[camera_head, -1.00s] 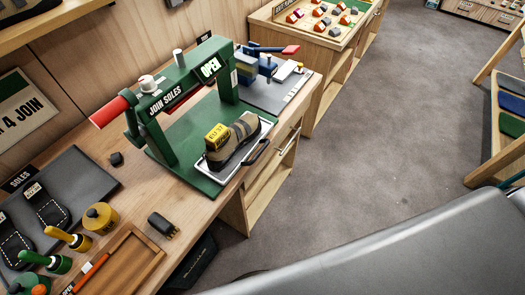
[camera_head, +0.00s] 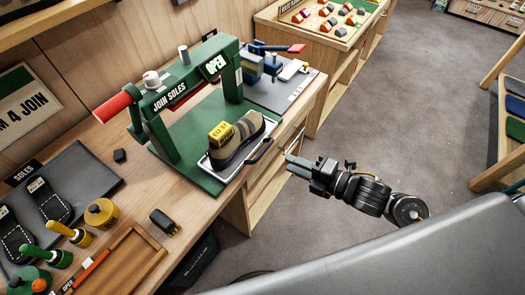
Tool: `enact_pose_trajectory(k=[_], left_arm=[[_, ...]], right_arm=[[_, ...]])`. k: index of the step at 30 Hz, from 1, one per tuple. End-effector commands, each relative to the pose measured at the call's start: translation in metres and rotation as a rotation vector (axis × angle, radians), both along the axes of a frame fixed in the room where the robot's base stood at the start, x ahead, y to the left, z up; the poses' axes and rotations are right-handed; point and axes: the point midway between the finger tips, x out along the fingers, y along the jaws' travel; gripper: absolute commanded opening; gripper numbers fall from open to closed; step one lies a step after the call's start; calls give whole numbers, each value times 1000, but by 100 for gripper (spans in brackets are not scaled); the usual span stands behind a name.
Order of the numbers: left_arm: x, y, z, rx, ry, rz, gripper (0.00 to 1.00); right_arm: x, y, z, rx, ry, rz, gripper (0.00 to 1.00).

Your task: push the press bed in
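The green press (camera_head: 166,115) stands on the wooden workbench, with "JOIN SOLES" and "OPEN" on its top beam and a red-ended lever (camera_head: 113,107) at its left. Its press bed (camera_head: 215,171) is a light metal tray with a dark handle (camera_head: 262,151) at its front edge, sticking out toward the bench's edge. A tan and dark climbing shoe (camera_head: 240,138) with a yellow label lies on the bed. My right gripper (camera_head: 291,166) is in front of the bench, a little right of the handle and apart from it. Its fingers look close together. My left gripper is not in view.
Dark soles (camera_head: 53,205), hand tools, a yellow pot (camera_head: 102,213) and a wooden tray (camera_head: 125,262) lie on the bench at left. A blue vise-like tool (camera_head: 262,62) stands behind the press. Open floor lies to the right.

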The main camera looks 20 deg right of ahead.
Motion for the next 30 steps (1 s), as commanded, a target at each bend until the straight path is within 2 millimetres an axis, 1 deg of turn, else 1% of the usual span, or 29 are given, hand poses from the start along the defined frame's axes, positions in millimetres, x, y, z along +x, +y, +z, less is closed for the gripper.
enact_pose_trajectory(k=[5,12,18,24,30], left_arm=[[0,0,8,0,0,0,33],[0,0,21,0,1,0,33],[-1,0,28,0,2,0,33],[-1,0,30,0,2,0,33],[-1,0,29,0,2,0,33]], right_arm=[[15,12,-2,4,2,-4,27],[50,40,-10,6,2,-6,27],[71,58,-18,4,3,-5,27],[80,66,-22,3,2,-4,27],[81,66,-23,2,3,-4,27]])
